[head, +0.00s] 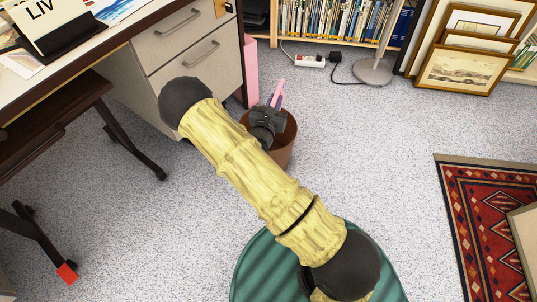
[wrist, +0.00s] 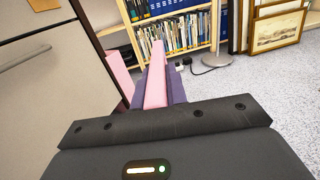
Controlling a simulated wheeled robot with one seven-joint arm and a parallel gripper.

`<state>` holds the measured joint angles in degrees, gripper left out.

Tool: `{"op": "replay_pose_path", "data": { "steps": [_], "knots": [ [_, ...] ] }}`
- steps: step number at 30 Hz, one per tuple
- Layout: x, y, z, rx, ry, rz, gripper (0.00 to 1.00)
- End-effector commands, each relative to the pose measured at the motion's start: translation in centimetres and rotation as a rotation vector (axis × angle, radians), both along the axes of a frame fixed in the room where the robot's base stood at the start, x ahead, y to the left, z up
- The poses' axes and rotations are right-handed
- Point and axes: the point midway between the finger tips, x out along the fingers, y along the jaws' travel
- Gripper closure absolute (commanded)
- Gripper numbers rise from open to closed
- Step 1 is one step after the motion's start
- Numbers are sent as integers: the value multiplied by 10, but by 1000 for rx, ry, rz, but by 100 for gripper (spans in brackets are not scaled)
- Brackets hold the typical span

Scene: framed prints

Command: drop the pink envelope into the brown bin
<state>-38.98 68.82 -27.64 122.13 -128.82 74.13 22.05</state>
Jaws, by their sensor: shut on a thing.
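My gripper (head: 271,106) has purple fingers and is shut on the pink envelope (head: 278,92), a thin pink strip from here. In the wrist view, the envelope (wrist: 155,84) stands out ahead between the fingers of my gripper (wrist: 163,92). The brown bin (head: 284,158) stands on the floor beside the drawer unit. In the head view, my gripper overlaps the bin's opening and hides much of it. The envelope's far end shows past the bin's back rim in the picture. I cannot tell its height above the rim. The bin is not visible in the wrist view.
A tall pink object (head: 251,72) stands beside the drawer unit (head: 185,55), behind the bin. A bookshelf (head: 340,42), a power strip (head: 309,61), a lamp base (head: 372,71) and framed prints (head: 462,75) line the back. A red rug (head: 485,225) lies right; speckled floor between is clear.

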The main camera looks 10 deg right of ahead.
Motion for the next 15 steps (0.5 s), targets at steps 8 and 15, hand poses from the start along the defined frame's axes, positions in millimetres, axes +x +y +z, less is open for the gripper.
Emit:
{"op": "replay_pose_path", "data": {
  "steps": [8, 15],
  "knots": [
    [22, 8, -72, 1, -2, -98, 100],
    [27, 11, -83, 1, 0, -127, 100]
  ]
}}
